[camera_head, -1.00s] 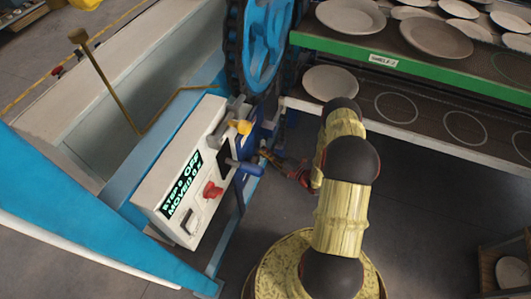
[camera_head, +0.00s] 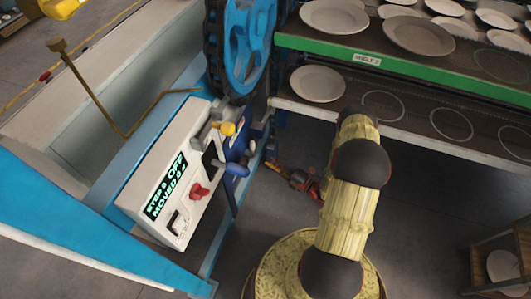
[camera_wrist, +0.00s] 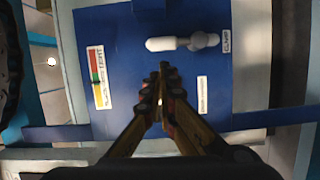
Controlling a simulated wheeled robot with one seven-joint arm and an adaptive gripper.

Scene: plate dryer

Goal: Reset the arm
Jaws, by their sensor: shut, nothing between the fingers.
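My gripper (camera_head: 282,171) is low beside the white control box in the head view, partly hidden behind my yellow and black arm. In the wrist view my gripper (camera_wrist: 161,72) has its fingertips together with nothing between them. It points at a blue panel (camera_wrist: 125,50). A white-handled lever (camera_wrist: 180,43) lies sideways on that panel above the fingertips, apart from them, beside a small clamp label. A strip with red, yellow and green bands (camera_wrist: 97,77) is on the panel's left.
Racks with plates (camera_head: 317,84) stand at the right. Dark floor (camera_head: 420,220) is open below the racks.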

